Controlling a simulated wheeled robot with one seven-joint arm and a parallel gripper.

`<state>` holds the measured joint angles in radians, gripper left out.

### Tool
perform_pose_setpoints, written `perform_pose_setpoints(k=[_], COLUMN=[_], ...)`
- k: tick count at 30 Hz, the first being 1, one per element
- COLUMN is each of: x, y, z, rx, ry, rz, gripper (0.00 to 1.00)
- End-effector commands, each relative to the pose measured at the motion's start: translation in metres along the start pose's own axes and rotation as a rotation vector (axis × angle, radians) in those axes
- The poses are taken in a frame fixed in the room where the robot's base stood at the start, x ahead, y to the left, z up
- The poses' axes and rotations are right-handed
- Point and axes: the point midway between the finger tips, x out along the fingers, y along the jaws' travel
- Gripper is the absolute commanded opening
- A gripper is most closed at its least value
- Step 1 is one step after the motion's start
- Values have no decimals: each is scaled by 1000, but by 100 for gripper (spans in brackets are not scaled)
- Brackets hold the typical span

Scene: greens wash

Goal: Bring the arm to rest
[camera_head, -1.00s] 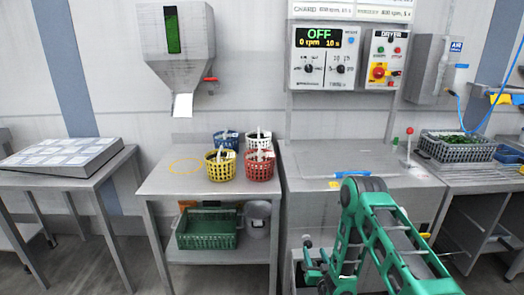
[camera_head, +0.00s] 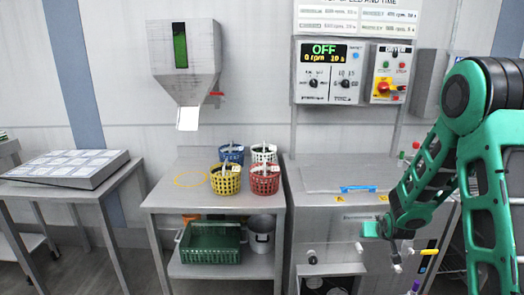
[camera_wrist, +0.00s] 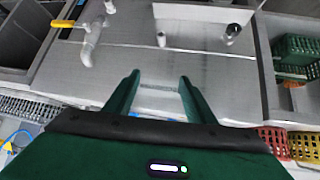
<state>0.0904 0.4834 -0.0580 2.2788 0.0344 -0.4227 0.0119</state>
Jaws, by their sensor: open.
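My gripper (camera_wrist: 160,85) shows in the wrist view with its two green fingers apart and nothing between them. In the head view my gripper (camera_head: 373,229) hangs at the end of my green arm, right of centre, in front of the steel dryer cabinet (camera_head: 322,210). The arm is bent, with its upper links along the right side of the picture. The arm hides part of the cabinet and the area at the right.
A table (camera_head: 165,205) left of the cabinet bears yellow (camera_head: 226,180), red (camera_head: 265,181), blue (camera_head: 231,154) and white (camera_head: 264,153) baskets. A green crate (camera_head: 212,243) and a pot (camera_head: 262,235) are on its lower shelf. A yellow-handled tap (camera_wrist: 68,24) is in the wrist view.

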Motion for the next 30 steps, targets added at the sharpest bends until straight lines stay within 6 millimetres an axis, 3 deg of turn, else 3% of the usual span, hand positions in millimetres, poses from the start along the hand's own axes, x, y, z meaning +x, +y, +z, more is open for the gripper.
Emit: perform_pose_setpoints(k=[1,5,13,21,30], x=[-19,-62,-161,-266,-375], y=[12,38,81,103,101], z=[-3,5,37,89,159], rx=[8,32,109,212,337], ry=[-25,-116,-304,-494,-695], rz=[17,57,120,146,128], gripper=[50,50,50,50,50])
